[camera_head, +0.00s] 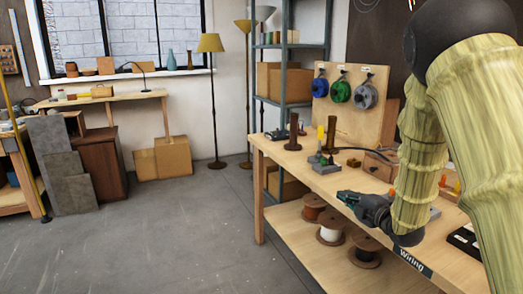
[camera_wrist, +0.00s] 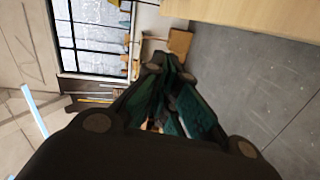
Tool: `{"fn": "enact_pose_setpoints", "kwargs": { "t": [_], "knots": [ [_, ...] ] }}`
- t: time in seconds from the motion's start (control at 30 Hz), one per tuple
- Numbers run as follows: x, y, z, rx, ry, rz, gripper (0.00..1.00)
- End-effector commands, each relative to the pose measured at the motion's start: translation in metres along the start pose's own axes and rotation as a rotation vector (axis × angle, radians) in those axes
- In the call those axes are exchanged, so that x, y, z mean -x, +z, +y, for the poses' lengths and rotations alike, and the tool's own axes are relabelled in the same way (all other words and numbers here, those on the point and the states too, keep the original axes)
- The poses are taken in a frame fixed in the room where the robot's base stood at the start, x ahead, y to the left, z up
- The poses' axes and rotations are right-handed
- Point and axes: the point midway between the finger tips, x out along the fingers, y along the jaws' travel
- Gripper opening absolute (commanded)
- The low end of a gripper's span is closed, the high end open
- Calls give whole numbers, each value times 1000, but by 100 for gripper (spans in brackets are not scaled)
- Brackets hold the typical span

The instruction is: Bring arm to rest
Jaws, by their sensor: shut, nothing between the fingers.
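My gripper (camera_head: 347,197) is at the front edge of the wooden workbench (camera_head: 275,150) in the head view, at about the height of its top. It points left, out toward the open floor. In the wrist view my gripper (camera_wrist: 163,68) has its dark green fingers together with nothing between them. My arm, with yellowish, bamboo-like links, fills the right side of the head view and hides part of the bench.
The bench holds a wooden board with wire spools (camera_head: 341,91), dark upright posts (camera_head: 293,132) and small parts. Large spools (camera_head: 330,228) stand on its lower shelf. A grey rack (camera_head: 284,65) is behind. The floor (camera_head: 150,235) to the left is clear.

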Motion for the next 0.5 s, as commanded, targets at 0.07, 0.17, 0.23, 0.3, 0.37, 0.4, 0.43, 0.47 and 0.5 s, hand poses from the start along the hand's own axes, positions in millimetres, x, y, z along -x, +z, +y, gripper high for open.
{"fn": "enact_pose_setpoints", "kwargs": {
  "t": [0.07,0.17,0.23,0.3,0.37,0.4,0.43,0.47,0.5],
  "knots": [
    [3,0,-20,-56,-32,-22,0],
    [9,0,-50,-136,-77,-56,0],
    [14,-1,-74,-203,-113,-85,0],
    [23,-2,-104,-286,-160,-124,0],
    [34,-5,-135,-370,-207,-167,0],
    [42,-8,-156,-430,-239,-199,0],
    [48,-11,-173,-474,-265,-224,0],
    [55,-13,-188,-518,-287,-250,0],
    [66,-17,-209,-575,-320,-286,0]
  ]
}}
